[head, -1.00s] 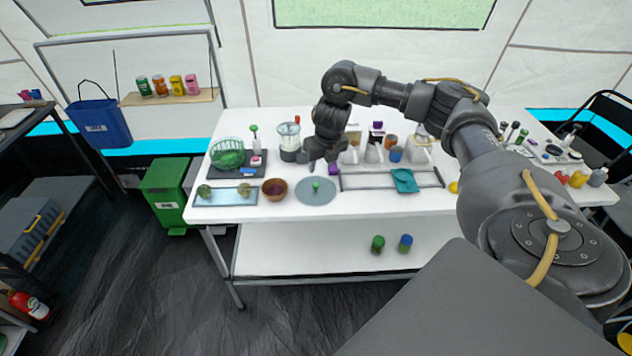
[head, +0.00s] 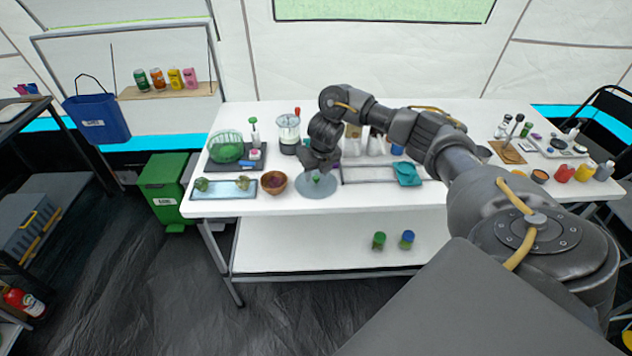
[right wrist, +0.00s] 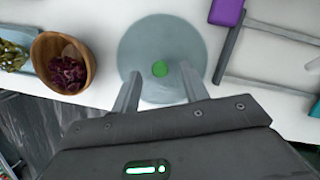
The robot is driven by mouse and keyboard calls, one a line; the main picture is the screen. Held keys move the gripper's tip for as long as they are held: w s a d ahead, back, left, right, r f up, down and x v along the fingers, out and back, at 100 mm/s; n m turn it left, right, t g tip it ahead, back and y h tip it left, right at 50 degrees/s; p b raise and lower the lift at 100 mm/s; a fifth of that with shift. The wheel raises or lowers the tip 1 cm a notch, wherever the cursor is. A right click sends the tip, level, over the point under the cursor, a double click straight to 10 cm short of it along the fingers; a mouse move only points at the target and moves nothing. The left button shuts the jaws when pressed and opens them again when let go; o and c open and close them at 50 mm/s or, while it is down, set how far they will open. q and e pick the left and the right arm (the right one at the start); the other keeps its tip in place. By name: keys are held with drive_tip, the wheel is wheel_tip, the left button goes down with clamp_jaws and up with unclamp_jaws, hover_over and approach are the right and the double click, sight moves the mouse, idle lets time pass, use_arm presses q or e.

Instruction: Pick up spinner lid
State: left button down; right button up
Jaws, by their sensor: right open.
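The spinner lid (head: 309,188) is a round, flat, grey-blue disc with a green knob (right wrist: 160,68) in its middle. It lies on the white table near the front edge, and it also shows in the right wrist view (right wrist: 140,40). My right gripper (head: 318,174) is over the lid. In the right wrist view my right gripper (right wrist: 160,84) is open, its two fingers on either side of the knob and apart from it. The gripper partly hides the lid in the head view. My left gripper is not in view.
A wooden bowl (head: 273,183) with dark red leaves stands just left of the lid. A green spinner basket (head: 226,147) sits farther left, behind a blue tray (head: 216,189). A rack (head: 372,175) with a teal cloth (head: 407,174) lies to the right.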

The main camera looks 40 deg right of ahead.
drive_tip(key=shift+x, duration=0.75)
drive_tip(key=shift+c, duration=0.4)
clamp_jaws()
drive_tip(key=shift+r, duration=0.15)
